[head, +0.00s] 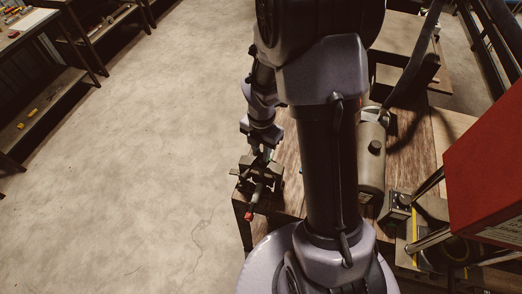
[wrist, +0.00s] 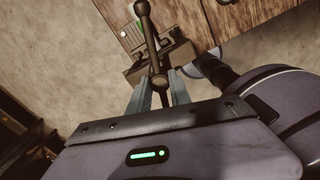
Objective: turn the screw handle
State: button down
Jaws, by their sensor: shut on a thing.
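The screw handle (wrist: 150,42) is a dark metal bar with a ball end, seen in the wrist view running from the top edge down between my fingers. My gripper (wrist: 160,88) is shut on this bar, with one pale finger on each side. The handle is too small and too covered to make out there.
A red-tipped part (head: 249,215) sticks out below the crimper. A grey cylindrical tank (head: 372,160) stands on the wooden table (head: 290,160) to the right. A red box (head: 490,165) is at far right. The floor (head: 150,130) left of the table is clear.

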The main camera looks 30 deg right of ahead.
jog(key=c, duration=1.2)
grip_release()
notch_tip(320, 180, up, 17)
jog(key=shift+r+p, duration=0.2)
jog(key=shift+p, duration=0.95)
